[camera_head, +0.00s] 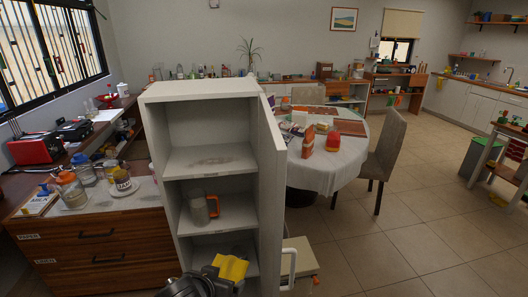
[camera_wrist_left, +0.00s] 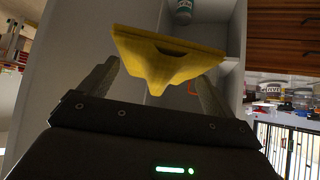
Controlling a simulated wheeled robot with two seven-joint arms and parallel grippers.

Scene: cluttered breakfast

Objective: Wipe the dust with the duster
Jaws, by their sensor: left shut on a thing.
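The duster (camera_head: 231,267) is a yellow cloth held by my left gripper (camera_head: 222,278), low in front of the white cabinet (camera_head: 200,92). In the left wrist view the duster (camera_wrist_left: 165,50) spreads beyond the two fingers of my left gripper (camera_wrist_left: 158,82), which is shut on it. A dark smudge of dust (camera_head: 212,160) lies on the upper shelf of the open cabinet. The duster is below that shelf and apart from the smudge. My right gripper is out of view.
A grey container with an orange handle (camera_head: 200,210) stands on the shelf below the dust. The cabinet door (camera_head: 270,170) stands open on the right. A wooden drawer unit (camera_head: 95,250) with jars is at left. A round table (camera_head: 335,165) and chair (camera_head: 385,150) stand behind.

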